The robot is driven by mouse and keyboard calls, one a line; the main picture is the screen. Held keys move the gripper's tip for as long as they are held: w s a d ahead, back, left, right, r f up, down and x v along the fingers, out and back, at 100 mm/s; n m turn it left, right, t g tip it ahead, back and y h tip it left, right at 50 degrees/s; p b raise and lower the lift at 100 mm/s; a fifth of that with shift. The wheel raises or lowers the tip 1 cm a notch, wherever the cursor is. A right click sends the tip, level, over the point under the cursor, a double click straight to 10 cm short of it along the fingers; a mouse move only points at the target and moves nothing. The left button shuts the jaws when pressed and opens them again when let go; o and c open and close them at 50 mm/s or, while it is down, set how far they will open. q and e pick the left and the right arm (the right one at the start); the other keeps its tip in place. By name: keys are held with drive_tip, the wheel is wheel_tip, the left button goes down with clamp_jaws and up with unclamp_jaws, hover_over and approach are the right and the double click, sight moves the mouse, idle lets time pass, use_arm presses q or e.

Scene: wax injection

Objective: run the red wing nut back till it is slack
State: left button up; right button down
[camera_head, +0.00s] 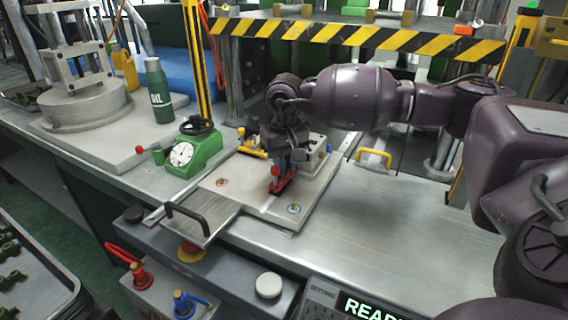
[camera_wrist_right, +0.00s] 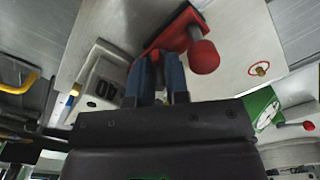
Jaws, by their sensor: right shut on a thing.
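The red wing nut (camera_head: 281,186) is on the pale metal plate (camera_head: 240,188) in the middle of the head view, largely covered by my right gripper (camera_head: 282,168). In the right wrist view its red body (camera_wrist_right: 172,36) shows at the blue fingertips, with a round red knob (camera_wrist_right: 203,57) to the right of them. My right gripper, which shows there too (camera_wrist_right: 160,62), points down and is shut on the red part. The exact contact between fingers and nut is partly hidden. My left gripper is in neither view.
A green dial gauge (camera_head: 186,152) and a green oil bottle (camera_head: 158,92) stand to the left. A yellow handle (camera_head: 374,157) is right of the plate and a black handle (camera_head: 188,216) in front. A striped bar (camera_head: 350,36) crosses behind. The bench (camera_head: 390,215) at right is clear.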

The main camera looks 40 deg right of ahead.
drive_tip(key=shift+f, duration=0.15)
drive_tip(key=c, duration=1.4)
unclamp_jaws()
wheel_tip(320, 180, up, 11)
drive_tip(key=shift+f+p, duration=0.1)
drive_tip(key=shift+p, duration=0.55)
drive_tip(key=shift+f, duration=0.1)
